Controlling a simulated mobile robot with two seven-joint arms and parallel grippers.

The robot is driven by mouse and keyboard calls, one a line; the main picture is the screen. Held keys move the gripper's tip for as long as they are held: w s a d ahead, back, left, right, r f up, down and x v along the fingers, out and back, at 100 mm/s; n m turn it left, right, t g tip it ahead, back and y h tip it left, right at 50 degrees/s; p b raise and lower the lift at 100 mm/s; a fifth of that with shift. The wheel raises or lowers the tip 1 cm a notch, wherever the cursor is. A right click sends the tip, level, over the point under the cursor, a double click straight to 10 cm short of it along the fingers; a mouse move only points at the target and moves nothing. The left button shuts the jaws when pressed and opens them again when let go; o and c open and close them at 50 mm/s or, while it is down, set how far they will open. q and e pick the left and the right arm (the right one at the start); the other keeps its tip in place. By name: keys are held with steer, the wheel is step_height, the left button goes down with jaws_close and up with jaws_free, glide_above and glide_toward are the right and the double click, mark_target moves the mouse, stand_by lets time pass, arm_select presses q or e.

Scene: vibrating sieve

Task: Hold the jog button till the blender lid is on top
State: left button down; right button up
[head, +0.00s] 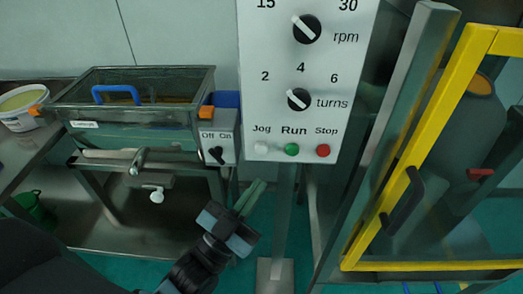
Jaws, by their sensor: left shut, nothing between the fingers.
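The control panel (305,75) hangs upright in the middle of the head view. Its white jog button (261,147) is at the lower left, beside the green run button (291,149) and the red stop button (323,150). My left gripper (256,186) is shut and empty. Its fingertips point up, below the jog button in the picture and apart from it. A grey drum, apparently the blender (458,125), is partly hidden behind the yellow frame. An orange round part (481,85) shows near its top; I cannot tell whether it is the lid. My right gripper is out of view.
The yellow guard frame (405,183) with a dark handle stands at the right. A sieve box (130,110) with a blue handle sits on a metal stand at the left, with an off/on switch box (224,142). A white bucket (22,108) is at the far left.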

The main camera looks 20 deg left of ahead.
mark_target(261, 149)
arm_select(q)
steer(key=w+a, duration=0.1)
steer(key=w, duration=0.5)
steer(key=shift+a+b, duration=0.35)
steer(key=shift+a, duration=0.05)
steer(key=shift+w, duration=0.3)
stand_by(1.5)
steer(key=shift+w+a, duration=0.1)
steer(key=shift+w, duration=0.1)
steer(key=shift+w+a, duration=0.15)
steer(key=shift+w, duration=0.3)
stand_by(3.0)
stand_by(1.2)
steer(key=shift+s+d+p, duration=0.3)
steer(key=shift+s+p, duration=0.05)
steer(key=shift+s, duration=0.55)
